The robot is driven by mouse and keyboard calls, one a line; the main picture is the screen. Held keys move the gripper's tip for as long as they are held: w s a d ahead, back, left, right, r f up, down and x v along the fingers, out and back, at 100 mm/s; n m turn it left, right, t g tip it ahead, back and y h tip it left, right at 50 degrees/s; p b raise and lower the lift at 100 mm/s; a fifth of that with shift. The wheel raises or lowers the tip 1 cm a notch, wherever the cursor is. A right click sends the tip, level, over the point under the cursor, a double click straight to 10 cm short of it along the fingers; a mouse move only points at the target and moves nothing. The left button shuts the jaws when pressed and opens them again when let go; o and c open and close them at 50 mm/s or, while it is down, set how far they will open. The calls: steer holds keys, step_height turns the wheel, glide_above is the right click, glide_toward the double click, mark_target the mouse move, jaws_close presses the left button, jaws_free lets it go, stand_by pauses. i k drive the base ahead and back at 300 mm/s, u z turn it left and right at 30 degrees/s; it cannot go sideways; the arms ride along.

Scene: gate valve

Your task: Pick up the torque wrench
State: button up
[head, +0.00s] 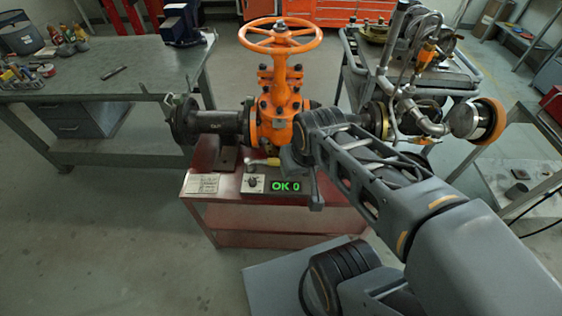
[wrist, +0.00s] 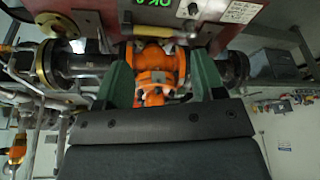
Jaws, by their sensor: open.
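My gripper (wrist: 160,75) is open and empty, its two green fingers spread in the wrist view. The orange gate valve (wrist: 152,62) shows between and beyond the fingers; I cannot tell the distance. In the head view my arm partly hides the valve (head: 280,95) and the right of its stand.
The red stand (head: 225,190) carries the valve, dark pipe flanges and a display (head: 285,185) reading "OK 0". A workbench (head: 100,80) at left holds small tools and a vise. A cart (head: 440,75) with pipes and gauges is at right. Floor at front left is clear.

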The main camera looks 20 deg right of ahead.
mark_target(249, 162)
steer(key=u, duration=2.25)
steer(key=i, duration=1.75)
steer(key=z, duration=3.25)
